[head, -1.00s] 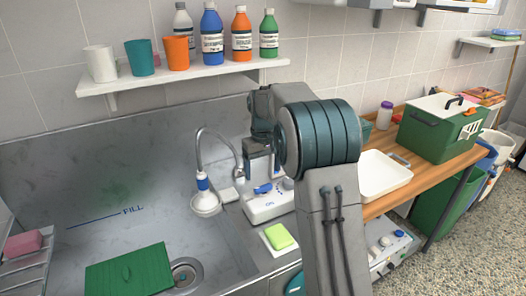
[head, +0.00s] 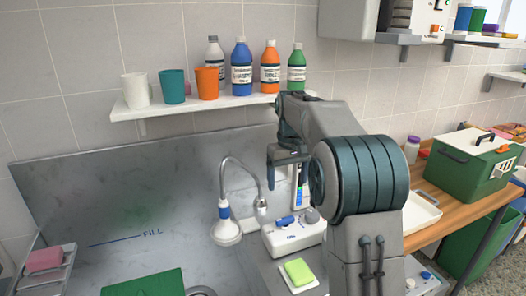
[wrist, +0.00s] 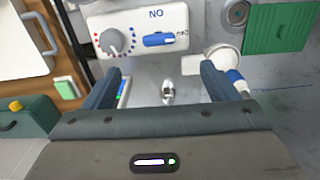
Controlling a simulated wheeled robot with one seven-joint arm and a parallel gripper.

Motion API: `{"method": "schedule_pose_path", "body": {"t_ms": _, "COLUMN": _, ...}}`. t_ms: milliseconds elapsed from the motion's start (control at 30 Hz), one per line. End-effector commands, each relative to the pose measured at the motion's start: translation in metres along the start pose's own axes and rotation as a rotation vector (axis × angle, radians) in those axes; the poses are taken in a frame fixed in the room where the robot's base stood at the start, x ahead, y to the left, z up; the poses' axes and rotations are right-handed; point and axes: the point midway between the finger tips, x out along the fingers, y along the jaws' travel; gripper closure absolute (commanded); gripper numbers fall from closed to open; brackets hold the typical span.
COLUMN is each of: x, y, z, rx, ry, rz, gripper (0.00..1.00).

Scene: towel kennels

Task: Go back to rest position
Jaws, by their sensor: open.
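My gripper (head: 288,178) is in the head view, in front of the wall behind the basin. It hangs above a white control box (head: 294,238) with a blue switch and a grey dial. In the wrist view my gripper (wrist: 163,88) has its two dark fingers wide apart with nothing between them. The control box (wrist: 135,35) shows beyond the fingers, apart from them, with its switch by the word ON. My arm fills the middle right of the head view and hides part of the counter.
A shower head (head: 226,232) on a curved hose stands left of the control box. A green sponge (head: 299,271) lies in front of it. A shelf (head: 150,108) with cups and bottles runs above. A green case (head: 472,170) and white tray (head: 421,212) are at right.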

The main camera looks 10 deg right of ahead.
Motion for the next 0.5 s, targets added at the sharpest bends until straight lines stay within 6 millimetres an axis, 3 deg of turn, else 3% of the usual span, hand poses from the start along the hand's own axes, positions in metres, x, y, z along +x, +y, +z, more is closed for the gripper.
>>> {"method": "schedule_pose_path", "body": {"t_ms": 233, "x": -0.019, "y": -0.017, "z": 0.072, "rx": 0.055, "ry": 0.062, "rz": 0.009, "gripper": 0.2}}
{"method": "schedule_pose_path", "body": {"t_ms": 500, "x": -0.014, "y": -0.039, "z": 0.164, "rx": 0.121, "ry": 0.136, "rz": 0.019, "gripper": 0.2}}
